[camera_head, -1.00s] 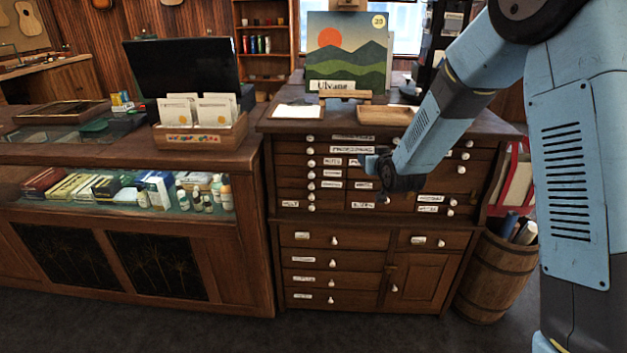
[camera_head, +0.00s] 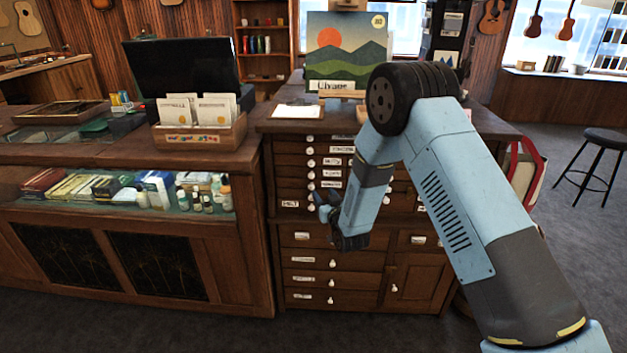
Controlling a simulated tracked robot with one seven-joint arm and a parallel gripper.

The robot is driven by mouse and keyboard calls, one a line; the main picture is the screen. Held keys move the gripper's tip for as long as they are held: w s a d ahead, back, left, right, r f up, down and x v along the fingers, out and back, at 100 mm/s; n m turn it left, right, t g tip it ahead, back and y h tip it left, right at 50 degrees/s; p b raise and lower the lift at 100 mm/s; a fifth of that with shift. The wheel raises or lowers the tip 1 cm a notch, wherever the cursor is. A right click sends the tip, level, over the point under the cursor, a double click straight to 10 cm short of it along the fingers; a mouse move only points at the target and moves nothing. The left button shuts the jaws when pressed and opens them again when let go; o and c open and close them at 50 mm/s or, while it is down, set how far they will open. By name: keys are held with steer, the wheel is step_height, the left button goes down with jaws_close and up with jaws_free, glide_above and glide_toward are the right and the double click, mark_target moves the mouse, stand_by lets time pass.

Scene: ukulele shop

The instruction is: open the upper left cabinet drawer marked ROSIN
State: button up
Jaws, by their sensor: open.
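The dark wooden cabinet (camera_head: 360,262) stands in the middle, with many drawers, white knobs and small white labels. Its left column of narrow drawers (camera_head: 288,161) has knobs in a vertical line, and all the drawers I can see look closed. The labels are too small to read, so I cannot tell which one says ROSIN. My gripper (camera_head: 322,205) is open and empty in front of the cabinet, near the lowest knobs of that column. Its fingers point left. My arm hides much of the middle and right of the cabinet.
A glass-fronted counter (camera_head: 130,235) adjoins the cabinet on the left, with a card box (camera_head: 199,134) on top. A picture (camera_head: 347,50) stands on the cabinet top. A black stool (camera_head: 605,139) is at the right. Floor is clear in front of the counter.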

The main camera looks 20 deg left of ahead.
mark_target(312, 176)
steer(key=x, duration=1.1)
steer(key=shift+w+a, duration=0.2)
steer(key=shift+w, duration=0.05)
steer(key=shift+c, duration=0.4)
jaws_close()
